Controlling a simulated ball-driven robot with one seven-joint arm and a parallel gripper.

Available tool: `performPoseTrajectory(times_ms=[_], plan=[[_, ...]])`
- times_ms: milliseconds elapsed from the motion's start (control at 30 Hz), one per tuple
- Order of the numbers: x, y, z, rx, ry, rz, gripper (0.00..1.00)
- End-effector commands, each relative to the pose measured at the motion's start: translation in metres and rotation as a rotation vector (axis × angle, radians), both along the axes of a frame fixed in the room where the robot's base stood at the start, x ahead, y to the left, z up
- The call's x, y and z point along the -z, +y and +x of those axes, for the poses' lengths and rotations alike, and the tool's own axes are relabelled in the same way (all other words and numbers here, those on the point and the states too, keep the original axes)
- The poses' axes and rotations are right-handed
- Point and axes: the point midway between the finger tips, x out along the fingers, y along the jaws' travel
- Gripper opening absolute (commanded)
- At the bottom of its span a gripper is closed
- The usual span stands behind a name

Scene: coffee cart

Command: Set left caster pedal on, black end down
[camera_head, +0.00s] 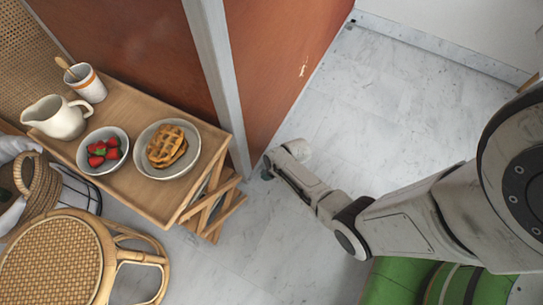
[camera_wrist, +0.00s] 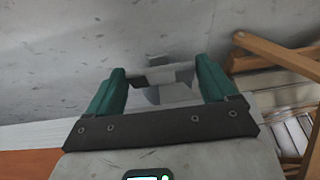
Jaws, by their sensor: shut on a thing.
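My gripper (camera_head: 267,168) is low over the floor, by the foot of a grey metal post (camera_head: 219,75) at the edge of a reddish-brown panel. In the wrist view, the two green fingers of my gripper (camera_wrist: 160,67) stand apart with a small grey and dark piece, seemingly the caster pedal (camera_wrist: 154,79), held between them. It is small and partly blends with the grey floor. I cannot tell which way its black end points. The pedal is not clear in the head view, and I cannot make out a caster in either view.
A wooden tray table (camera_head: 150,200) with a waffle plate (camera_head: 193,165), strawberry bowl (camera_head: 84,160), jug (camera_head: 55,118) and cup (camera_head: 90,88) stands left of my arm. A rattan stool (camera_head: 50,262) and a green item (camera_head: 395,282) are nearer. Marble floor (camera_head: 370,125) behind my arm is clear.

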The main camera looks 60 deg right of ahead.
Motion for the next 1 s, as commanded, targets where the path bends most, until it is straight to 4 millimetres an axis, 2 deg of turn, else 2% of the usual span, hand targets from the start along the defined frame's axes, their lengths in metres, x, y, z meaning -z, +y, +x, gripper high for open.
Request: performPoseTrajectory(times_ms=[400, 967, 1000], plan=[[0.0016, -0.0044, 0.0004, 0.000, 0.007, 0.210, 0.55], [0.0016, -0.0041, -0.0007, -0.001, 0.011, 0.244, 0.55], [0.0016, -0.0042, -0.0007, -0.001, 0.011, 0.244, 0.89]])
